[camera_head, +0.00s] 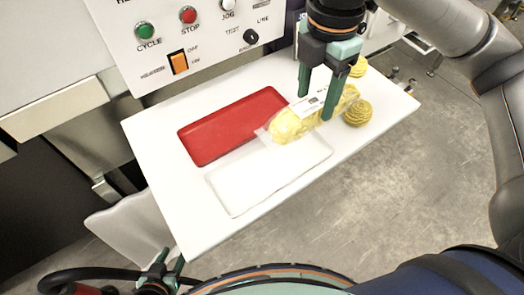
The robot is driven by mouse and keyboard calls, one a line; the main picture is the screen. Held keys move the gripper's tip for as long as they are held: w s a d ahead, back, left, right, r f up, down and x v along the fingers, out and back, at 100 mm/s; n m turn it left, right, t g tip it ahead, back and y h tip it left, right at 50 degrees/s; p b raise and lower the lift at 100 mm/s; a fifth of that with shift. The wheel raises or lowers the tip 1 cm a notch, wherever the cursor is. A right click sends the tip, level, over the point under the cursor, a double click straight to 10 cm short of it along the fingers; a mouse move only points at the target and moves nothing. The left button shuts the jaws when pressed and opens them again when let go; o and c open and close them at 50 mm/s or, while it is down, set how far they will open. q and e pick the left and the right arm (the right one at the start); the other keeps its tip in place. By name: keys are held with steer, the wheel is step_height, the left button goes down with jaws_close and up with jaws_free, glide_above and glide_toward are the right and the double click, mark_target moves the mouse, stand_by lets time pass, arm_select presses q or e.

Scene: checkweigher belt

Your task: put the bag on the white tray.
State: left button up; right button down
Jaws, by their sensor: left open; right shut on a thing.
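The bag (287,126) is clear plastic with yellow contents and a white label. My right gripper (315,108) is shut on the bag near its labelled part, from above. The bag's left end shows over the gap between the two trays, near the white tray's upper edge; I cannot tell whether it touches anything. The white tray (232,198) lies on the white table, in front of the red tray, and looks empty. My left gripper (165,268) is open and empty at the bottom left, below the table's front edge.
The red tray (205,145) lies empty behind the white tray. Yellow coiled things (357,113) stand on the white table (160,185) right of the bag. A control panel (190,45) with buttons stands behind the table. The table's front left is clear.

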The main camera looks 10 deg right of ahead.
mark_target(289, 111)
steer(key=a, duration=0.1)
steer(key=a+f, duration=0.1)
steer(key=a, duration=0.1)
steer(key=s+a+f, duration=0.1)
steer(key=shift+a, duration=0.4)
steer(key=a+f, duration=0.4)
steer(key=f, duration=0.1)
steer(key=shift+s+a+f, duration=0.15)
steer(key=shift+s+a, duration=0.15)
steer(key=shift+s, duration=0.1)
steer(key=shift+a+f, duration=0.15)
steer(key=shift+f, duration=0.05)
steer(key=shift+s+a+f, duration=0.1)
steer(key=shift+a+f, duration=0.1)
steer(key=shift+f, duration=1.65)
steer(key=shift+c, duration=0.6)
jaws_free()
steer(key=shift+f, duration=0.1)
step_height(289, 111, up, 12)
steer(key=shift+r+p, duration=0.15)
steer(key=shift+p, duration=0.25)
